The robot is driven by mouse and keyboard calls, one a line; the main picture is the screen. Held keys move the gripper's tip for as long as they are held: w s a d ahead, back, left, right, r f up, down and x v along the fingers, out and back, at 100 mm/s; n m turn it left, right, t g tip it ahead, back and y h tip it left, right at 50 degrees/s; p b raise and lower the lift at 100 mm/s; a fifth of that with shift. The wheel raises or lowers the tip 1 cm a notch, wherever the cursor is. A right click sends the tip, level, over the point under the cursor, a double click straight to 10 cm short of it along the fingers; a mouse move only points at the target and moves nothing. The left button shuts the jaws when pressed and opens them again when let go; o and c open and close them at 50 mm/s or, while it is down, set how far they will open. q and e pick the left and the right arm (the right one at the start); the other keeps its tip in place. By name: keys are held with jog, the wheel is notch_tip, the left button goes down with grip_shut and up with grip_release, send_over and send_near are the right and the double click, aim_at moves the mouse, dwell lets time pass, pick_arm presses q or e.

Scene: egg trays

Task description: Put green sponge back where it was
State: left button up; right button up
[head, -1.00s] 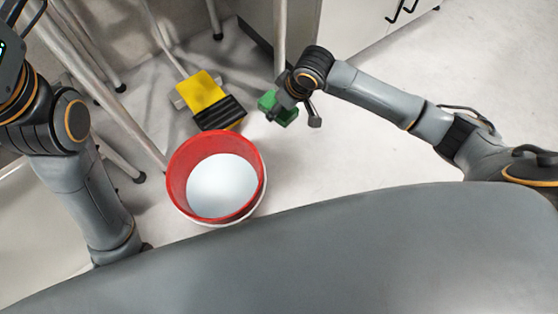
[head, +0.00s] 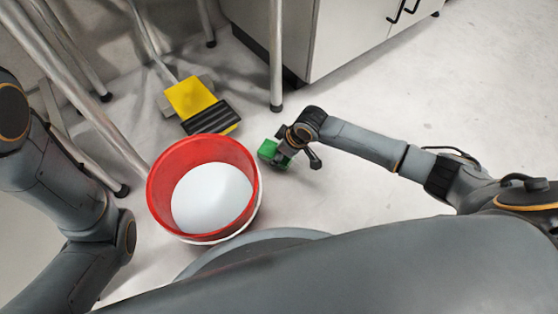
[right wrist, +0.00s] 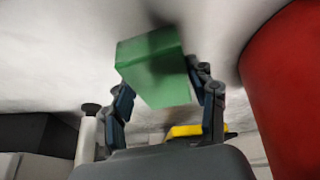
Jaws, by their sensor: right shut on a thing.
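The green sponge (head: 268,149) is a small block in my right gripper (head: 284,150), to the right of the red bucket (head: 160,182) in the head view. In the right wrist view the sponge (right wrist: 152,68) sits between the two fingers of my right gripper (right wrist: 168,90), which is shut on it. The bucket (right wrist: 285,90) shows large at the right there. The bucket is red with a pale content or floor inside. My left arm shows at the left of the head view, but its gripper is out of the picture.
A yellow and black broom-like tool (head: 192,98) lies on the floor behind the bucket. Metal table legs (head: 277,60) stand at the back and left. A white cabinet (head: 350,35) stands at the back. The floor (head: 450,90) at the right is clear.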

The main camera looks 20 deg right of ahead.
notch_tip(320, 180, down, 3)
jog(key=shift+f+b, duration=0.1)
jog(key=shift+b, duration=0.9)
jog(key=shift+r, duration=0.2)
jog(key=shift+f, duration=0.2)
jog(key=o, duration=1.1)
jog(key=shift+r, duration=0.1)
